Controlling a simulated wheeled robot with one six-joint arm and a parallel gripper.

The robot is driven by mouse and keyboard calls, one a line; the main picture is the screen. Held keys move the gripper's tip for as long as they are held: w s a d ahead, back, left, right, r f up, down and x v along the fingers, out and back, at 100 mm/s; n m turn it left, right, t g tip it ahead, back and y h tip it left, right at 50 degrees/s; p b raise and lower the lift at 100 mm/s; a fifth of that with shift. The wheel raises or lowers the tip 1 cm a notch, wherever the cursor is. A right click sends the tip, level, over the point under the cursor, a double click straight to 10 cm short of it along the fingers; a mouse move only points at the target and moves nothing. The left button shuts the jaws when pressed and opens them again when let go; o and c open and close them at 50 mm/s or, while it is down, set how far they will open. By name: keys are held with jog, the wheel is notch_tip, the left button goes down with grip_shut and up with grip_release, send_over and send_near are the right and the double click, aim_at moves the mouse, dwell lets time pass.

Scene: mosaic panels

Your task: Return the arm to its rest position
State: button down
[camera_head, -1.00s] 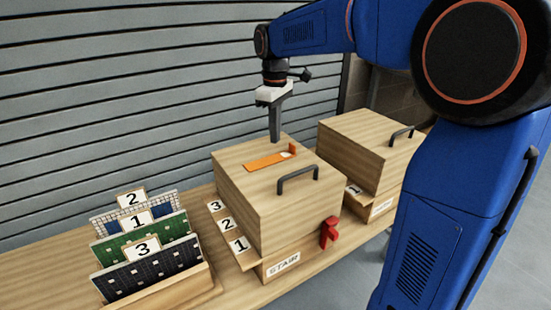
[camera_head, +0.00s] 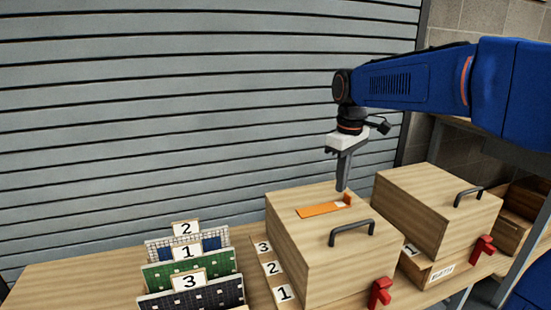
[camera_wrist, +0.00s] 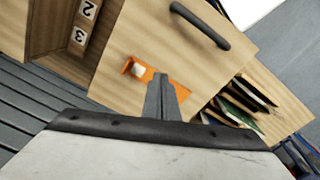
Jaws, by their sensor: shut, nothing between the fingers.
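My gripper (camera_head: 342,188) is shut and empty. It points down over the back part of the left wooden box's lid, close to an orange strip (camera_head: 322,208) with a raised end. In the wrist view the closed fingers (camera_wrist: 161,78) show beside the orange strip (camera_wrist: 135,68). The left wooden box (camera_head: 340,265) has a dark handle (camera_head: 352,231) on its lid. I cannot tell whether the fingertips touch the lid. My blue arm reaches in from the right.
A second wooden box (camera_head: 425,215) with a dark handle stands to the right. Numbered panels (camera_head: 190,275) stand in a rack at the left. Red clamps (camera_head: 381,292) sit at the box fronts.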

jog(key=s+d+f+m+t, duration=0.1)
jog(key=s+f, duration=0.3)
jog(key=s, duration=0.5)
jog(key=s+d+f+m+t, duration=0.1)
jog(key=s+f+m, duration=0.3)
jog(key=s, duration=0.5)
jog(key=s+d+f+m+t, duration=0.2)
jog(key=s+d+f, duration=0.1)
jog(key=s, duration=0.5)
jog(key=shift+s+d+f+m, duration=0.35)
jog(key=shift+s+f+m, duration=0.05)
jog(key=shift+f, duration=0.25)
jog(key=w+r, duration=0.3)
jog(key=w, duration=0.1)
jog(key=w+r+n+g, duration=0.1)
jog(key=w+r, duration=0.2)
jog(key=w, duration=0.2)
jog(key=w+a+r+g, duration=0.1)
jog(key=w+r, duration=0.2)
jog(key=w, duration=0.2)
jog(key=shift+r, duration=0.15)
notch_tip(320, 180, up, 3)
jog(key=n+g, duration=0.2)
send_over(340, 204)
jog(key=s, duration=0.1)
jog(key=shift+g, duration=0.3)
jog(key=shift+w+f, duration=0.25)
jog(key=shift+f, duration=1.5)
jog(key=shift+w+f, duration=0.2)
jog(key=shift+f, duration=1.5)
